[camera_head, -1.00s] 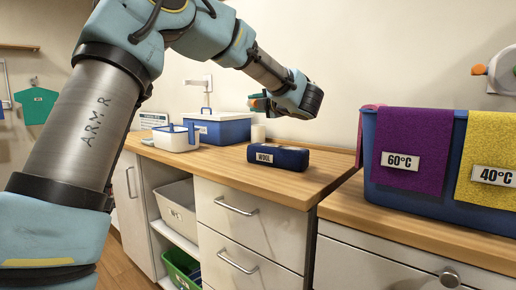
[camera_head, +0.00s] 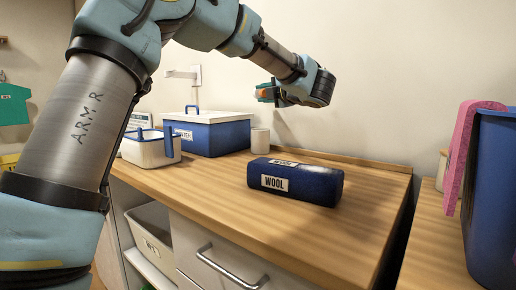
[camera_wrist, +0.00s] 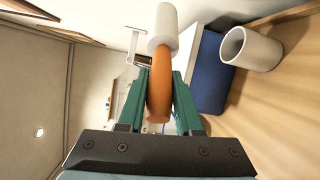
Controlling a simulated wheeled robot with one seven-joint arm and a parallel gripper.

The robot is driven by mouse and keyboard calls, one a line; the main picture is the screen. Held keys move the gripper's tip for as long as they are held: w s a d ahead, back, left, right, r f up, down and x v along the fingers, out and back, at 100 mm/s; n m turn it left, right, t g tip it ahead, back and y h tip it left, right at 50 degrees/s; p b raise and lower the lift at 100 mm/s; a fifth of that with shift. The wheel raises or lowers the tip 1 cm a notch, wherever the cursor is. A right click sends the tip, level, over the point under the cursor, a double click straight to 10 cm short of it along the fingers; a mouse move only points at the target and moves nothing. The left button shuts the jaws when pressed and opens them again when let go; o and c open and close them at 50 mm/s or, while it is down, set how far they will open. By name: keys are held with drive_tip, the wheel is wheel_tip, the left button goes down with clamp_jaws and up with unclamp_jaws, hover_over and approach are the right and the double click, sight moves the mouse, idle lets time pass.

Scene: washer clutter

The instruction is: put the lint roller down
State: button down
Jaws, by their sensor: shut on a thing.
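The lint roller has an orange handle (camera_wrist: 160,92) and a white roll (camera_wrist: 163,28). In the wrist view my gripper (camera_wrist: 161,76) has its two green fingers shut on the handle, and the roll points away past the fingertips. In the head view my gripper (camera_head: 268,93) is in the air above the wooden counter (camera_head: 215,195), near the wall. Only a bit of orange shows there, and the white roll is hidden or cannot be made out.
A dark blue WOOL bundle (camera_head: 312,186) lies on the counter. Behind it are a white cup (camera_head: 260,140), a blue box with a white lid (camera_head: 222,137) and a white-and-blue basket (camera_head: 148,150). A blue bin (camera_head: 494,200) stands right. The counter's front and right are clear.

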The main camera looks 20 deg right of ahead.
wheel_tip(320, 180, down, 10)
drive_tip(key=w, duration=0.1)
drive_tip(key=shift+d, duration=0.15)
idle(0.4)
drive_tip(key=shift+f+b, duration=0.25)
drive_tip(key=shift+b, duration=0.2)
drive_tip(key=c, duration=0.6)
unclamp_jaws()
drive_tip(key=shift+r, duration=0.1)
drive_tip(key=shift+r, duration=0.1)
drive_tip(key=s, duration=0.8)
drive_tip(key=s+d, duration=0.1)
drive_tip(key=s, duration=0.3)
drive_tip(key=shift+r+b, duration=0.3)
drive_tip(key=shift+r, duration=0.1)
drive_tip(key=shift+d, duration=0.1)
